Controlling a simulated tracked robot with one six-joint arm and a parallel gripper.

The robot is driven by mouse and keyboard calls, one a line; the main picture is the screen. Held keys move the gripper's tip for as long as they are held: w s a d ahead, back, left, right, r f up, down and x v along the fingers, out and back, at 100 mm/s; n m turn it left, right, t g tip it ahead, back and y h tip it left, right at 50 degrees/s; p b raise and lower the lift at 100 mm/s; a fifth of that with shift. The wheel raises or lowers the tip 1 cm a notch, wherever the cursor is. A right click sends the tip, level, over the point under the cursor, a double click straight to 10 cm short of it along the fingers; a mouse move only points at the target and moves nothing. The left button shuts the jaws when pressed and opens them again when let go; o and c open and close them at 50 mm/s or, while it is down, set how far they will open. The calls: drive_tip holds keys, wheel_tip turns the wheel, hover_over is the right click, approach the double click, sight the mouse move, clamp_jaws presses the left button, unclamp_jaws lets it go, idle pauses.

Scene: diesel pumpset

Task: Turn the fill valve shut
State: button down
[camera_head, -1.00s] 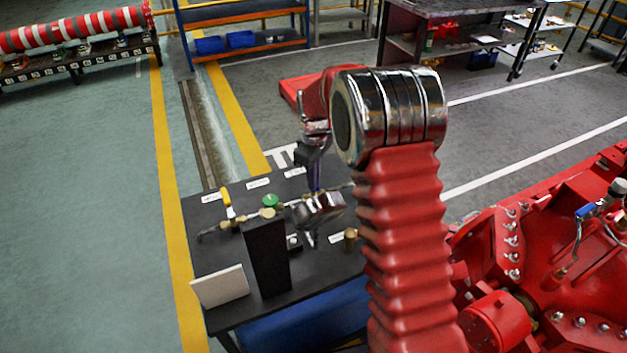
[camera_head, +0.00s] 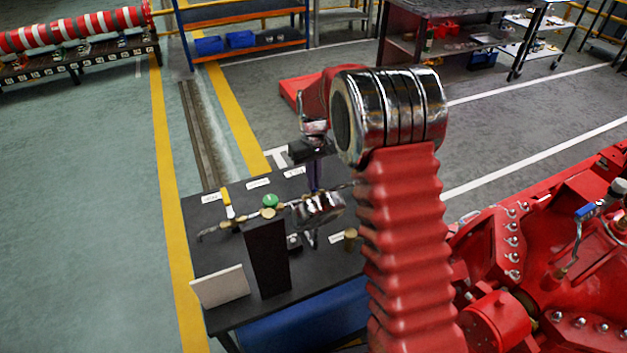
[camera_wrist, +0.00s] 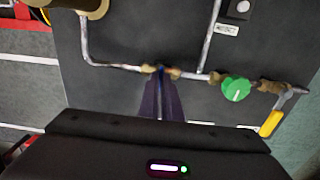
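A thin pipe run with several valves lies over a dark bench top (camera_wrist: 108,40). It carries a green round knob (camera_wrist: 236,89) and a yellow lever (camera_wrist: 271,123) at its right end in the wrist view. A brass fitting with a thin blue part (camera_wrist: 160,74) sits further left on the pipe. My gripper (camera_wrist: 161,84) has its dark purple fingers close together at this blue part; whether they clamp it cannot be told. In the head view my gripper (camera_head: 315,180) points down over the bench. The green knob (camera_head: 270,201) and yellow lever (camera_head: 226,198) stand left of it. The labels are unreadable.
A black upright block (camera_head: 267,258) and a white plate (camera_head: 220,287) stand at the bench's front. A short brass cylinder (camera_head: 350,240) is to the right. Red machinery (camera_head: 540,270) is on the right. The floor left of the bench is clear.

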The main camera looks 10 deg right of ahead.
drive_tip(key=shift+w, duration=0.1)
drive_tip(key=c, duration=2)
unclamp_jaws()
drive_tip(key=shift+r, duration=0.15)
wheel_tip(320, 180, up, 13)
drive_tip(key=shift+r, duration=0.2)
